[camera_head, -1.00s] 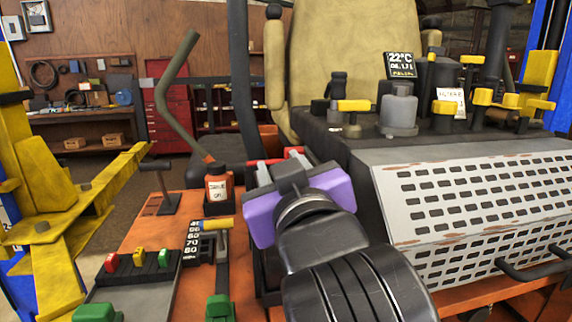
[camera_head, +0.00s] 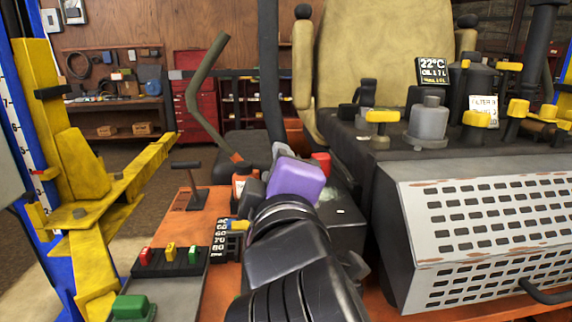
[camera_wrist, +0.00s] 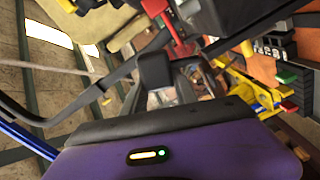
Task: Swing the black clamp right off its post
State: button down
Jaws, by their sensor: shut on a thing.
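My gripper (camera_head: 284,172), with its purple body, is above the orange deck beside a dark box (camera_head: 347,232). In the wrist view a dark block (camera_wrist: 155,70) stands in front of the purple body, in line with my gripper. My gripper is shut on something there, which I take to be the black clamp. The block's outline merges with dark bars around it, so I cannot make out the clamp's full shape. My gripper hides the clamp in the head view. A small pale spot (camera_head: 340,211) shows on the dark box; I cannot tell whether it is the post.
A red cap (camera_head: 320,162) is just right of my gripper. An orange bottle (camera_head: 240,184) stands close on its left. The perforated grey cover (camera_head: 480,230) is to the right, and the yellow lift arm (camera_head: 100,200) is at the left. A lever (camera_head: 190,180) rises from the deck.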

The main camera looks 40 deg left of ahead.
jog(key=shift+s+a+f+n, duration=0.1)
jog(key=shift+s+a+n, duration=0.3)
jog(key=shift+n, duration=0.6)
jog(key=shift+s, duration=0.1)
jog(key=c, duration=1)
grip_release()
jog(key=shift+o, duration=0.2)
jog(key=shift+d, duration=0.1)
jog(key=b+v, duration=0.1)
jog(key=v, duration=0.6)
jog(key=shift+s+d, duration=0.2)
jog(key=shift+s, duration=0.05)
